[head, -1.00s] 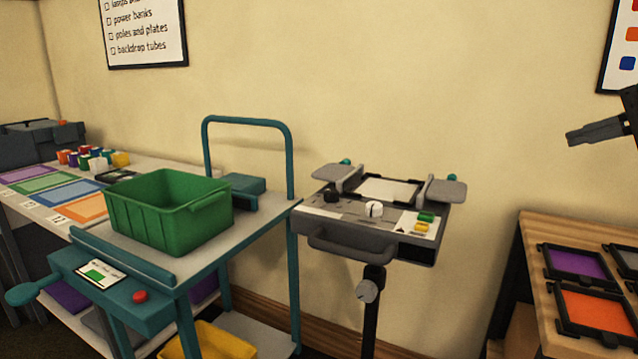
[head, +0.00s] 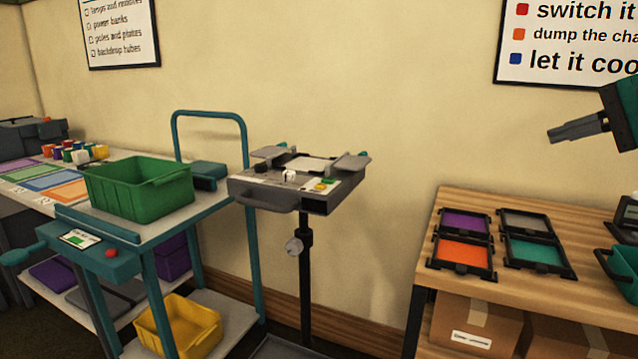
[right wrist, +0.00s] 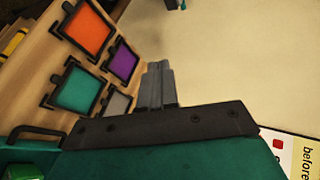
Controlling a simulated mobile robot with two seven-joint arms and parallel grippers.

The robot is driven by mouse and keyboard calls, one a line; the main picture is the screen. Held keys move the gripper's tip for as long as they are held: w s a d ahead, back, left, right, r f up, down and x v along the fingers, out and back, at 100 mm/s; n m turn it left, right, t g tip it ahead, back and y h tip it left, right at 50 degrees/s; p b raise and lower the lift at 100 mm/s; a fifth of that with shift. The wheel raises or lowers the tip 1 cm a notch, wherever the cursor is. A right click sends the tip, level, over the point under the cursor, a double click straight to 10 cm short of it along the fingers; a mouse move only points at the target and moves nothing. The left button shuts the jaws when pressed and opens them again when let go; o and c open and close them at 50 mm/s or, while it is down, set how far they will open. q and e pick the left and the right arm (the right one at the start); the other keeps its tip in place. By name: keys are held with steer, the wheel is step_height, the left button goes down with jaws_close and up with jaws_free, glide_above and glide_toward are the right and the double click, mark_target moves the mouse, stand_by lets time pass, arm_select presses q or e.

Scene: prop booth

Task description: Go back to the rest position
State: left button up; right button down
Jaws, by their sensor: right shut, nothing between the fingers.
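My right gripper (head: 552,134) is at the upper right of the head view, raised in the air above the wooden bench and in front of the wall. Its fingers are together and nothing is between them. In the right wrist view the shut fingers (right wrist: 157,72) point past the colored framed panels. My left gripper does not show in either view.
A wooden bench (head: 540,213) at right bears several framed panels and a teal bin (head: 626,268). A stand with a grey device (head: 318,202) is in the middle. A teal cart (head: 205,210) at left carries a green crate (head: 140,198). A yellow crate (head: 185,325) sits below.

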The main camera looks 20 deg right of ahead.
steer(key=w+a+f+m+t+y, duration=0.1)
steer(key=w+a+f+m+y, duration=0.3)
steer(key=a+f+m, duration=0.55)
steer(key=w+a+f+m+t+y, duration=0.1)
steer(key=w+a+f+m+y, duration=0.45)
steer(key=a+f, duration=0.7)
steer(key=s+a+f+n+g+h, duration=0.1)
steer(key=s+a+f+n+h, duration=0.55)
steer(key=s+f+n, duration=0.75)
steer(key=s+a+f+n+g+h, duration=0.1)
steer(key=s+a+f+n+h, duration=0.55)
steer(key=f+n, duration=0.8)
arm_select(q)
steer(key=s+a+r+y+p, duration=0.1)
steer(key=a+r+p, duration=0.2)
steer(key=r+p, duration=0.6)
steer(key=p, duration=0.4)
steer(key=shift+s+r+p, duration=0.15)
steer(key=shift+p, duration=0.15)
arm_select(e)
steer(key=s+d+r+n, duration=0.1)
steer(key=s+r+n, duration=0.1)
steer(key=r, duration=0.9)
steer(key=shift+s+d+r+g, duration=0.25)
steer(key=shift+s+g, duration=0.05)
steer(key=shift+s, duration=0.25)
